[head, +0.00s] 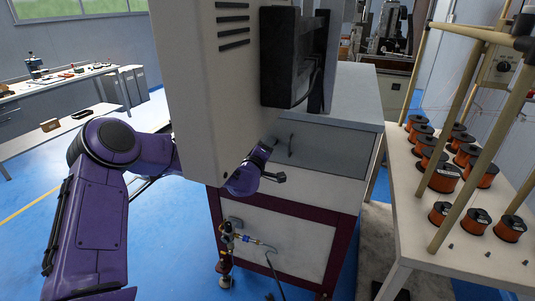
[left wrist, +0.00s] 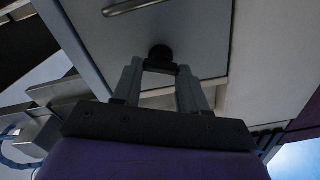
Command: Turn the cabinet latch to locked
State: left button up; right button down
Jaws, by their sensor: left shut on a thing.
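The cabinet (head: 325,150) stands in the middle of the head view, with a grey upper front and a maroon-framed lower part. In the left wrist view the latch (left wrist: 160,54) is a small round black knob with a dark bar below it on the pale cabinet front (left wrist: 205,40). My left gripper (left wrist: 160,69) has its two grey fingers on either side of the latch's bar and is shut on it. In the head view my left gripper (head: 275,177) is against the cabinet front, and its fingertips and the latch are hard to make out. My right gripper is not in view.
A metal pull handle (left wrist: 138,5) is on the cabinet front near the latch. A tall pale machine housing (head: 205,110) stands close above my left forearm. A table (head: 455,245) with several copper wire spools is at right. Pipe fittings (head: 232,237) are below my gripper.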

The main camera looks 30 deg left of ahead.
pick_arm(q)
jog(key=shift+f+n+b, duration=0.15)
jog(key=shift+n+b, duration=1.5)
jog(key=shift+n, duration=0.65)
jog(key=o, duration=1.1)
jog(key=shift+c, duration=0.2)
jog(key=b+v, duration=0.1)
jog(key=v, duration=0.9)
jog(key=shift+s, duration=0.25)
